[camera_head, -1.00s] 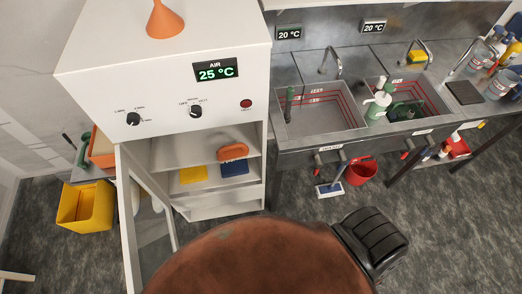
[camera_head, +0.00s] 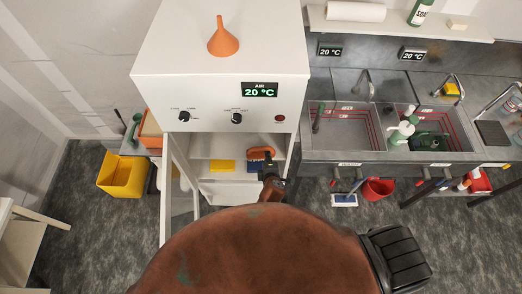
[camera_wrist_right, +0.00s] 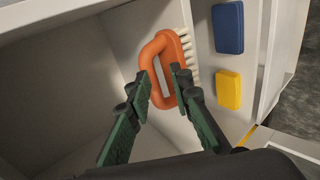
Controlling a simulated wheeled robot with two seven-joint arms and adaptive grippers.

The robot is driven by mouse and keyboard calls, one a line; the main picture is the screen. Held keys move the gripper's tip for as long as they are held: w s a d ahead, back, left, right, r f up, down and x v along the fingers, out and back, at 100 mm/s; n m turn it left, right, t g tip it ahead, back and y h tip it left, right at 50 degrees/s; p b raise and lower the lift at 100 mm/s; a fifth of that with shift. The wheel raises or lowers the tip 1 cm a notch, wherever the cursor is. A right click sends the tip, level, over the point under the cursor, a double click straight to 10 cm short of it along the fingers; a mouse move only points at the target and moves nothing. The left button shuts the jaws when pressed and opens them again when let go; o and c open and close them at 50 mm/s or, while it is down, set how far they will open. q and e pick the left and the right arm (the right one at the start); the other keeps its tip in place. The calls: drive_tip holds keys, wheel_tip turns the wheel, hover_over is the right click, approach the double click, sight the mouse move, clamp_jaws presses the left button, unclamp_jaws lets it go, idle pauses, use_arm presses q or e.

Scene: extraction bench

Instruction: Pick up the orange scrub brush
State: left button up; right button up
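The orange scrub brush (camera_head: 262,153) is inside the open white cabinet under the temperature panel. In the right wrist view the brush (camera_wrist_right: 158,48) shows its looped orange handle, with pale bristles facing right. My right gripper (camera_head: 268,165) reaches into the cabinet at the brush. In the right wrist view its two dark green fingers (camera_wrist_right: 164,82) are spread apart, with the lower part of the handle loop between their tips. I see no clear grip on it. My left gripper is not in view.
A blue sponge (camera_wrist_right: 228,28) and a yellow sponge (camera_wrist_right: 228,90) lie beside the brush. The cabinet door (camera_head: 180,195) stands open on the left, and the cabinet walls are close around the gripper. Sinks (camera_head: 345,130) are to the right.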

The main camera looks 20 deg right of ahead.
sight(265, 149)
drive_tip(key=shift+w+a+r, duration=0.1)
drive_tip(key=shift+w+r, duration=0.2)
drive_tip(key=shift+r, duration=0.2)
drive_tip(key=shift+w+r, duration=0.25)
drive_tip(key=shift+r, duration=0.2)
drive_tip(key=x, duration=0.7)
drive_tip(key=shift+f+p, duration=0.1)
drive_tip(key=shift+p, duration=0.3)
drive_tip(key=shift+c, duration=0.6)
clamp_jaws()
